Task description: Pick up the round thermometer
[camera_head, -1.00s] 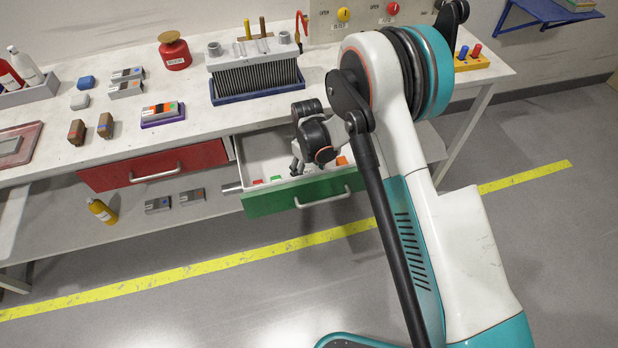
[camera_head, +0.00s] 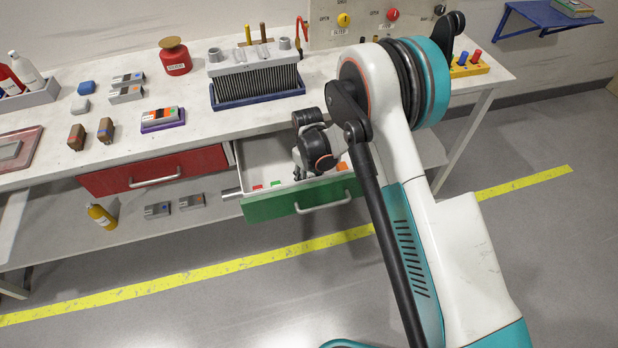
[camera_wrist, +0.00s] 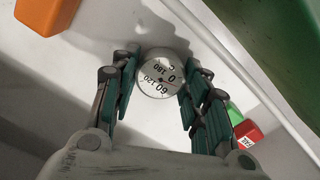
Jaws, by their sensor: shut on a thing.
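The round thermometer (camera_wrist: 159,76) has a white dial with black numbers, and it sits between the two fingers of my gripper (camera_wrist: 158,88) in the wrist view. Both fingers press against its sides. The white inside of the open drawer (camera_head: 262,160) with the green front lies below it. In the head view, my gripper (camera_head: 302,172) points down into this drawer, and my own wrist hides the thermometer there. I cannot tell how far the thermometer is above the drawer floor.
An orange block (camera_wrist: 46,14) and red and green blocks (camera_wrist: 246,131) lie in the drawer near the gripper. The green drawer front (camera_head: 285,203) and the worktop edge bound the space. A red drawer (camera_head: 150,172) beside it is shut.

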